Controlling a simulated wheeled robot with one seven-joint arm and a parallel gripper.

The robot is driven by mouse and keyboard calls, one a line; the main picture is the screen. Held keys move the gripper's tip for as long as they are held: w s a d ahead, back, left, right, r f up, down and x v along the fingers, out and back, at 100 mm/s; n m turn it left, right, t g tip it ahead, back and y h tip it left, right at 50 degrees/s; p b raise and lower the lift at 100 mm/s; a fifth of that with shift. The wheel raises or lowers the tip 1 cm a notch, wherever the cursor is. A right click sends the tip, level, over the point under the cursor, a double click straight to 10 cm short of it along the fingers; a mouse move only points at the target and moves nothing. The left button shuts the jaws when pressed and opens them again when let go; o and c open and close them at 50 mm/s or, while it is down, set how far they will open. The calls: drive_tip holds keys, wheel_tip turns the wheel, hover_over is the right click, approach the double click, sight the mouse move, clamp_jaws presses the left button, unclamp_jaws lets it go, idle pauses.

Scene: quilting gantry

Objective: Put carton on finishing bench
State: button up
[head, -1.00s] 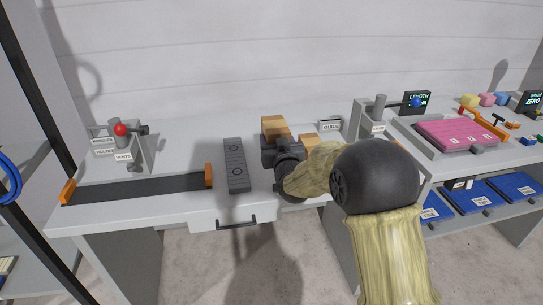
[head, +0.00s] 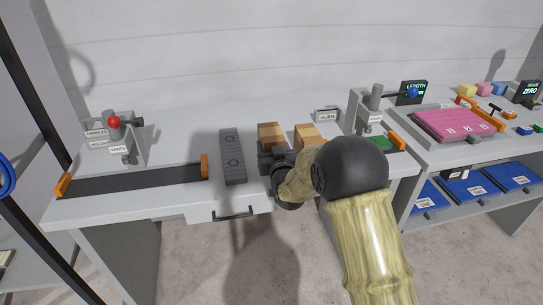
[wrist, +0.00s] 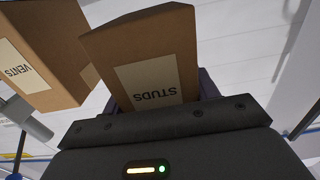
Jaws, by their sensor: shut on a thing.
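My gripper (head: 272,158) is shut on a brown carton (head: 271,134), which stands out from the jaws over the back part of the white bench (head: 100,205). In the wrist view the held carton (wrist: 150,60) has a pale label reading STUDS, upside down in the picture, and sits slightly tilted between the jaws. Its lower part is hidden by the gripper, so I cannot tell whether it touches the bench. A second brown carton (head: 308,134) is to its right, labelled VENTS in the wrist view (wrist: 50,50).
A dark grey ribbed strip (head: 233,157) lies left of my gripper. A black belt with orange ends (head: 135,178) and a red-knobbed fixture (head: 120,140) are farther left. A grey post fixture (head: 372,110) stands at right, before a bench with a pink pad (head: 455,124).

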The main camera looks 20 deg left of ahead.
drive_tip(key=shift+r, duration=0.1)
drive_tip(key=shift+f, duration=1.9)
drive_tip(key=o, duration=1.1)
drive_tip(key=shift+o, duration=0.2)
drive_tip(key=b+v, duration=0.1)
drive_tip(key=v, duration=1.1)
drive_tip(key=shift+b, duration=0.3)
drive_tip(key=shift+f, duration=0.1)
drive_tip(key=shift+d, duration=0.1)
